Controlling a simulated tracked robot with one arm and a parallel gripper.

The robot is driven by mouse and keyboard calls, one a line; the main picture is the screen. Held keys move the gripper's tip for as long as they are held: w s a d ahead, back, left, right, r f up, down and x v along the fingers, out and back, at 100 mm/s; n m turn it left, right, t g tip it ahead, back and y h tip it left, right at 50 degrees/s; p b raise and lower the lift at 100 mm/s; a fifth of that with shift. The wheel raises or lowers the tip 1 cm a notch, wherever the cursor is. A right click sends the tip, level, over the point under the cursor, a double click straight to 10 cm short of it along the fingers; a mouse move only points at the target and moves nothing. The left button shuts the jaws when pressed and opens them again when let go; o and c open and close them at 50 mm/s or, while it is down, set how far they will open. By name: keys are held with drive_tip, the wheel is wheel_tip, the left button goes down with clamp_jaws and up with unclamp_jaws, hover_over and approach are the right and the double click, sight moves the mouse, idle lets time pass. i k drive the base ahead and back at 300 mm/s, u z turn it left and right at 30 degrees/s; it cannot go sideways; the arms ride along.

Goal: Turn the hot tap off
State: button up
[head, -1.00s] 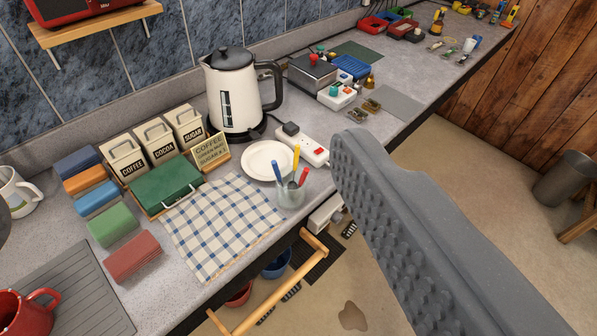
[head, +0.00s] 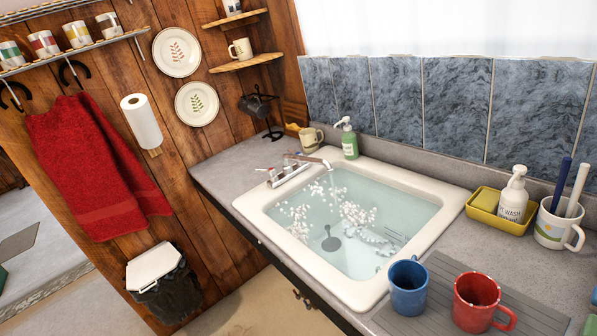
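The chrome tap (head: 288,173) stands on the left rim of the white sink (head: 453,205). Its spout (head: 322,163) reaches over the basin. A thin stream of water seems to fall from the spout. Small handles show on the tap body, but they are too small to tell which is hot or how each is turned. The basin holds water (head: 370,200) with patches of white foam and a dark round drain at the bottom. My gripper is not in this view.
A green soap bottle (head: 349,140) and a beige mug (head: 311,139) stand behind the tap. A blue mug (head: 408,288) and a red mug (head: 476,303) stand front right. A red towel (head: 95,165) hangs left. The counter (head: 225,168) left of the tap is clear.

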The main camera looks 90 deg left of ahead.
sight(271, 170)
drive_tip(key=u, duration=2.65)
drive_tip(key=i, duration=0.65)
drive_tip(key=u, duration=0.5)
drive_tip(key=i, duration=1.15)
drive_tip(key=z, duration=0.55)
